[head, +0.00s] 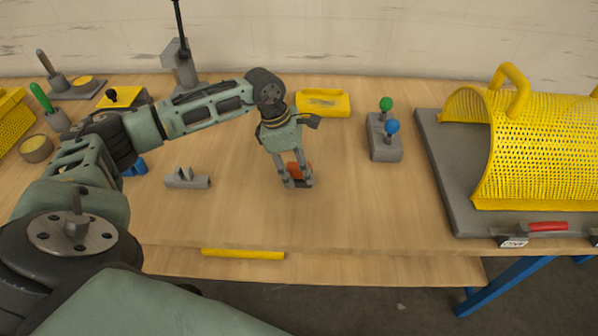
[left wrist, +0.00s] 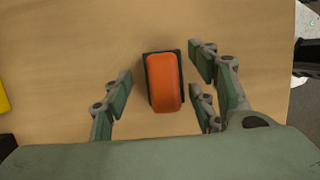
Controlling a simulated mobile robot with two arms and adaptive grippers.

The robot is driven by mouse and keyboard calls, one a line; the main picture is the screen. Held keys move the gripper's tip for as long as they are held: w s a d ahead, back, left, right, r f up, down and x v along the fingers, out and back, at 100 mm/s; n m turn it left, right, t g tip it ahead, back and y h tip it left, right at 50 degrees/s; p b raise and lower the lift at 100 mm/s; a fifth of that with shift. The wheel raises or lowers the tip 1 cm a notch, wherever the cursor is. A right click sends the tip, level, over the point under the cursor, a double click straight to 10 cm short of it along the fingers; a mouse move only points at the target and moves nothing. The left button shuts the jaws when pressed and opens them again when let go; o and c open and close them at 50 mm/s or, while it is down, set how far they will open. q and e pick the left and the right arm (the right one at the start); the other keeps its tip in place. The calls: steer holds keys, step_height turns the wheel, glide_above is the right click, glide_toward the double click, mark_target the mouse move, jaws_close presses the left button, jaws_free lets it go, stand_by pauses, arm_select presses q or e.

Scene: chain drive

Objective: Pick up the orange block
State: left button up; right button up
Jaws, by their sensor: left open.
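The orange block (head: 294,170) is on the wooden table near the middle of the head view, partly hidden by my left gripper. In the left wrist view the orange block (left wrist: 165,82) has a rounded orange top and a dark base or edge. My left gripper (head: 296,184) points down over it with its fingers apart. In the left wrist view the fingers of my left gripper (left wrist: 160,98) stand on either side of the block, with gaps on both sides. My right gripper is not in view.
A grey bracket (head: 187,179) lies left of the gripper. A yellow block (head: 323,103) is behind it. A yellow strip (head: 243,254) lies at the front edge.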

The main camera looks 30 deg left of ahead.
arm_select(q)
steer(key=c, duration=0.7)
jaws_close()
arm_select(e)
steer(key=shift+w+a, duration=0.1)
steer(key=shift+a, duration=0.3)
arm_select(q)
steer(key=shift+r, duration=0.65)
step_height(320, 180, up, 2)
steer(key=shift+r+b, duration=0.2)
steer(key=shift+b, duration=0.3)
steer(key=s+d+r, duration=0.2)
steer(key=d+r, duration=0.1)
steer(key=d, duration=0.2)
steer(key=s+d+r+b, duration=0.1)
steer(key=s+d+r, duration=0.1)
steer(key=d+r, duration=0.2)
steer(key=shift+s+d+r, duration=0.15)
steer(key=shift+s+d, duration=0.2)
steer(key=shift+d, duration=0.5)
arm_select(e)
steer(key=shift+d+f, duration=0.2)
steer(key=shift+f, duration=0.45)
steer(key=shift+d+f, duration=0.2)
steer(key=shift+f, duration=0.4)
